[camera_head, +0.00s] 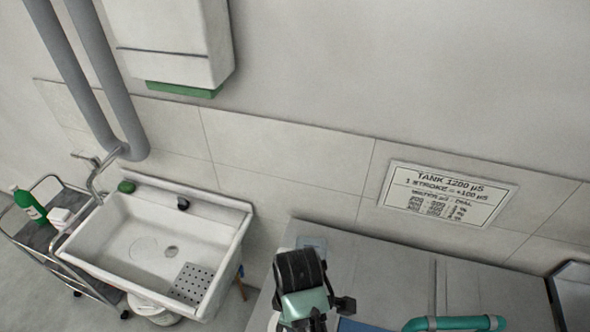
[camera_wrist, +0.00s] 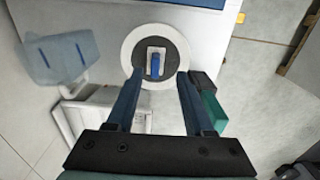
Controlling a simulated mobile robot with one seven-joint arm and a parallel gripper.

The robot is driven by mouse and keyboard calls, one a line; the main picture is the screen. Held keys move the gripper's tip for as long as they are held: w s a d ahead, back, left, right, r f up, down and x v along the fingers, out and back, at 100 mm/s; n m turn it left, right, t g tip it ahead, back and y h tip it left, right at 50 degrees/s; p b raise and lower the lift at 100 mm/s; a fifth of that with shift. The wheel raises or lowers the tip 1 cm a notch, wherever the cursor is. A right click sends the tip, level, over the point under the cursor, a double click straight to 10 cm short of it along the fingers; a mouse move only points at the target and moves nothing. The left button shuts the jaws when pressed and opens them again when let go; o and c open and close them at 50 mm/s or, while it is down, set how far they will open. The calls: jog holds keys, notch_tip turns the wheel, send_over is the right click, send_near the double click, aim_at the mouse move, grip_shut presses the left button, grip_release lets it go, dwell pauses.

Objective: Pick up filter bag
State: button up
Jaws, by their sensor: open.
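In the wrist view, my gripper (camera_wrist: 159,76) is open, with its two dark blue fingers apart. Between and just beyond the fingertips is a small blue upright grip (camera_wrist: 155,64) on a dark disc (camera_wrist: 142,55) with a white ring around it. I cannot tell whether the fingers touch it; nothing is visibly clamped. A pale blue, soft-looking piece with darker blue strips (camera_wrist: 62,58) lies to the left of the fingers and may be the filter bag, but I cannot be sure. In the head view my arm shows at the bottom middle, and the fingertips are hidden.
The head view shows a sink (camera_head: 150,248) at left, a trolley (camera_head: 50,235) with a green bottle (camera_head: 28,205), and a grey worktop (camera_head: 390,270) with a teal pipe (camera_head: 455,323). A sign (camera_head: 447,194) hangs on the wall. A dark-green block (camera_wrist: 213,108) sits beside the right finger.

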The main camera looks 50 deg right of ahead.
jog(key=shift+w+d+f+p, duration=0.15)
jog(key=shift+f+p, duration=0.3)
jog(key=shift+f, duration=1.05)
jog(key=shift+w+d+f+p, duration=0.1)
jog(key=shift+w+f+p, duration=0.25)
jog(key=shift+f, duration=1.15)
jog(key=shift+s, duration=0.1)
grip_shut()
